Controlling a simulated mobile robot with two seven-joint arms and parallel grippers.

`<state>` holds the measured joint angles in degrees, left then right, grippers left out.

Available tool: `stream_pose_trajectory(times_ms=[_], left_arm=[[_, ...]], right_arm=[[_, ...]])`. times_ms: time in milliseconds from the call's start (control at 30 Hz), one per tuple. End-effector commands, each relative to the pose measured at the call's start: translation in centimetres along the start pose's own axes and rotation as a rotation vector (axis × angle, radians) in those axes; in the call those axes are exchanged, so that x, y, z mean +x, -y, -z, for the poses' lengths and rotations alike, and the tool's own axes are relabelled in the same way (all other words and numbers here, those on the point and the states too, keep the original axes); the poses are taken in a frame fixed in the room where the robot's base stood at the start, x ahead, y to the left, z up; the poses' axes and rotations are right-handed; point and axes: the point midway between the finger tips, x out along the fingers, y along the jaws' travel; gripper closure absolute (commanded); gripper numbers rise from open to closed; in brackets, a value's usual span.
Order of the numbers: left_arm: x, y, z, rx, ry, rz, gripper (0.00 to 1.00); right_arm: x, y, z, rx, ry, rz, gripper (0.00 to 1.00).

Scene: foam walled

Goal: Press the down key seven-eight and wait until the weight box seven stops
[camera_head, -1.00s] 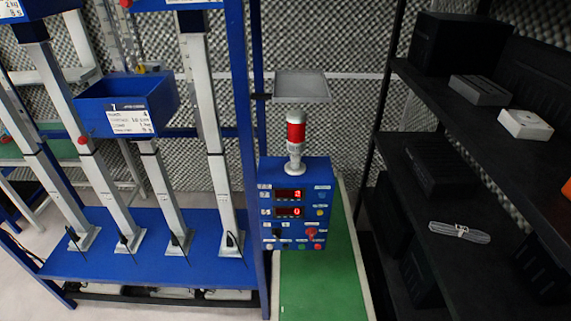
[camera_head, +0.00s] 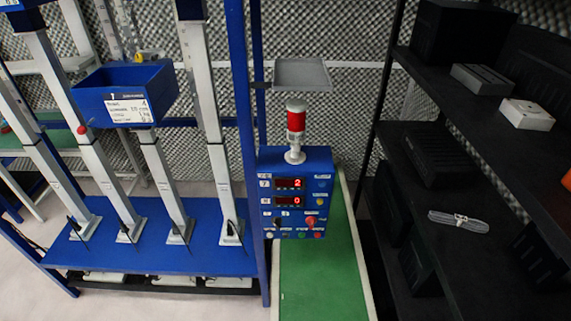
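The blue control box (camera_head: 297,163) stands on the green surface, right of the blue rack. Its two red displays read 2 (camera_head: 290,183) above and 0 (camera_head: 290,201) below. Small keys and a red knob (camera_head: 310,221) sit on its face; the key labels are too small to read surely. A red and white signal lamp (camera_head: 296,130) stands on top. The weight box seven (camera_head: 122,94), a blue bin with a white label marked 7 or 1, sits among the silver columns on the left. Neither of my grippers is in view.
The blue rack base (camera_head: 150,250) carries several silver columns. A grey tray (camera_head: 302,73) is above the lamp. Dark shelves (camera_head: 450,190) with black boxes, a white box (camera_head: 527,115) and a clear item (camera_head: 458,221) fill the right. The green surface (camera_head: 320,280) is clear in front.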

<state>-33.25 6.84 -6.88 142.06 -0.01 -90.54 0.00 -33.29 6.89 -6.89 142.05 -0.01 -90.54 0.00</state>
Motion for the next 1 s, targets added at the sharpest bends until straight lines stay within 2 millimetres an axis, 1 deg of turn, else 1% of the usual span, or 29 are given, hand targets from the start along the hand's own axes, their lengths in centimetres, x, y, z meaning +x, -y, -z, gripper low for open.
stream_pose_trajectory(times_ms=[33, 200, 1000], left_arm=[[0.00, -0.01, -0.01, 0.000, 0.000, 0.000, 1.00], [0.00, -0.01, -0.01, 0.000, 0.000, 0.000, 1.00], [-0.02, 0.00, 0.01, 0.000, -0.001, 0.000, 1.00]], right_arm=[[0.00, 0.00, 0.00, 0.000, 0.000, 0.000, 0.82], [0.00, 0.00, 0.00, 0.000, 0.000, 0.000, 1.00], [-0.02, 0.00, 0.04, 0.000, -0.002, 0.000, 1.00]])
